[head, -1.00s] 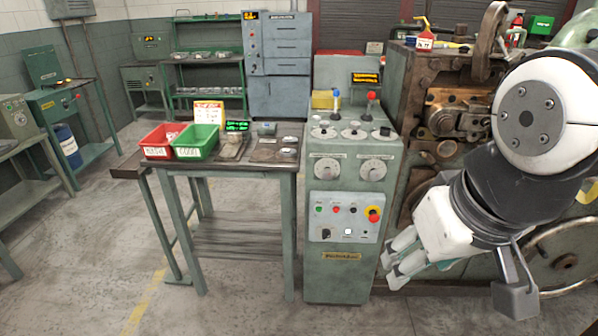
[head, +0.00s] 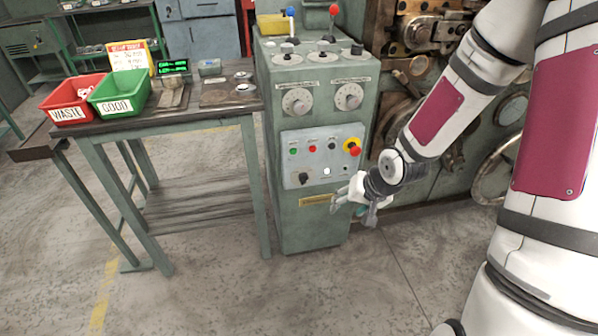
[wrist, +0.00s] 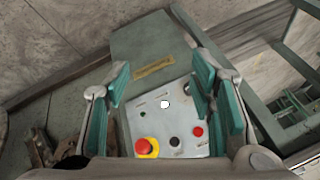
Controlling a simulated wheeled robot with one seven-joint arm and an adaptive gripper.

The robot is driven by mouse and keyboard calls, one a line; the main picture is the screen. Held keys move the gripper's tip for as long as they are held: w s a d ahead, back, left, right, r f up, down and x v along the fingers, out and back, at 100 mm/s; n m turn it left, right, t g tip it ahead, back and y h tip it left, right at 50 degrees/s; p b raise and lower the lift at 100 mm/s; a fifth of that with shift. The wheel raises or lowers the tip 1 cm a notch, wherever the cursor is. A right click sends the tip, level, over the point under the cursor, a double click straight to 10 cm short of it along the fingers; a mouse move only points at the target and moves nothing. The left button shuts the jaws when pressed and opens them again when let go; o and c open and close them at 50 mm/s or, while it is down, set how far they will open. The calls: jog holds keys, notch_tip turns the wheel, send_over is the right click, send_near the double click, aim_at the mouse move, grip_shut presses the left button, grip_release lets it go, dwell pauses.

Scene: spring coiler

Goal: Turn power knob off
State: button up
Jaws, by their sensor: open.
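The grey control panel (head: 295,143) on the green cabinet carries a black knob (head: 304,178) at its lower left. In the wrist view the panel (wrist: 140,122) appears turned around, and a dark knob (wrist: 187,89) shows beside the right finger, partly hidden by it. My gripper (head: 343,203) is open and empty, near the panel's lower right corner in the head view and apart from the black knob. In the wrist view its teal-padded fingers (wrist: 161,76) stand on either side of the panel.
A red emergency button (head: 354,150) on a yellow base, a red button (head: 312,149) and a white button (head: 327,171) crowd the panel. The table (head: 205,112) with red and green bins stands left. Machinery (head: 425,60) stands right.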

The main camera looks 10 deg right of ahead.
jog(key=w+a+f+m+t+y+b, duration=0.1)
jog(key=w+a+f+m+y, duration=0.1)
jog(key=f, duration=0.3)
jog(key=w+a+f+m+t+y+b, duration=0.1)
jog(key=a+f+b, duration=0.1)
jog(key=f, duration=0.3)
jog(key=m+t+h+b, duration=0.3)
jog(key=m+t+b, duration=0.4)
jog(key=m+t, duration=0.65)
send_near(306, 182)
jog(key=w+m, duration=0.1)
jog(key=w, duration=0.2)
jog(key=w+r+g+b, duration=0.1)
jog(key=w, duration=0.2)
jog(key=w+m+g+b, duration=0.1)
jog(key=w, duration=0.2)
jog(key=shift+w+a+r+m+g, duration=0.1)
jog(key=shift+a+r+m+g, duration=0.15)
jog(key=shift+a+r+m, duration=0.15)
jog(key=c, duration=1.1)
